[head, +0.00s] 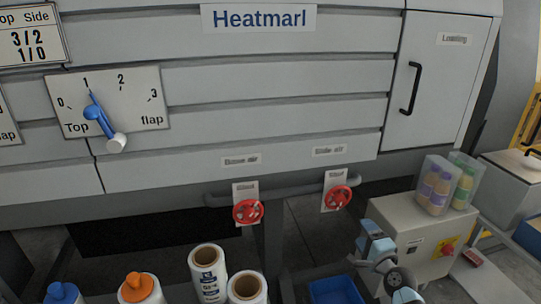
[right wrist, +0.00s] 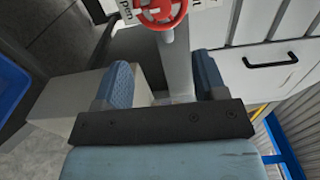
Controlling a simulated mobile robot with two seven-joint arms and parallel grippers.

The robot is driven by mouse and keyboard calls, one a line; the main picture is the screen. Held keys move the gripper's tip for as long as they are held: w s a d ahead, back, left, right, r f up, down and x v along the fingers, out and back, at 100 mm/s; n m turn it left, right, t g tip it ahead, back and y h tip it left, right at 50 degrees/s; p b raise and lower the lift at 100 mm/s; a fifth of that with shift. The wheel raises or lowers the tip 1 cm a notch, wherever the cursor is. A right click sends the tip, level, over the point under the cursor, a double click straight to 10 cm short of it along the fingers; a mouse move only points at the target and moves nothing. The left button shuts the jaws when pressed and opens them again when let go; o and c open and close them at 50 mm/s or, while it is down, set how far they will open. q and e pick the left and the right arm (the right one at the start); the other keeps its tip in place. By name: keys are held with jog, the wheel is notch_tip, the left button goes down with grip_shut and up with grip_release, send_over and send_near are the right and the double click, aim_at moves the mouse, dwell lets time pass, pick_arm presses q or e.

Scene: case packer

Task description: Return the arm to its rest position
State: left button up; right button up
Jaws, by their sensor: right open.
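My right gripper (head: 376,240) is low at the right in the head view, in front of a beige box. In the right wrist view my right gripper (right wrist: 163,80) has its two blue fingers apart. A grey pipe shows between and beyond them, and I see nothing held. A red valve wheel (right wrist: 160,10) is at the top of that view, beyond the fingertips. In the head view the right red valve wheel (head: 337,198) and the left red valve wheel (head: 248,212) sit on a grey pipe, apart from the gripper. My left gripper is not in view.
The Heatmarl machine (head: 240,80) fills the back. A blue-handled dial pointer (head: 96,115) is at the left. A beige control box (head: 410,225) carries clear bins of bottles (head: 435,185). A blue bin (head: 335,290) and white rolls (head: 208,275) stand in front.

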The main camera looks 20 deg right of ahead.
jog(key=shift+a, duration=0.1)
jog(key=s+a+f+n+g+y+p, duration=0.1)
jog(key=s+a+f+n+g+y, duration=0.1)
jog(key=s+a+f+n, duration=0.2)
jog(key=s+a+f+n+g+y+p, duration=0.1)
jog(key=s+a+f+n, duration=0.4)
jog(key=s+a+n, duration=0.5)
jog(key=s+a+f+n+g+y+p, duration=0.2)
jog(key=s+a+n, duration=0.6)
jog(key=a, duration=0.5)
notch_tip(320, 180, down, 3)
jog(key=shift+a+r+n+g+y, duration=0.15)
jog(key=shift+n+g+y, duration=0.25)
jog(key=shift+g, duration=0.5)
jog(key=shift+w, duration=0.15)
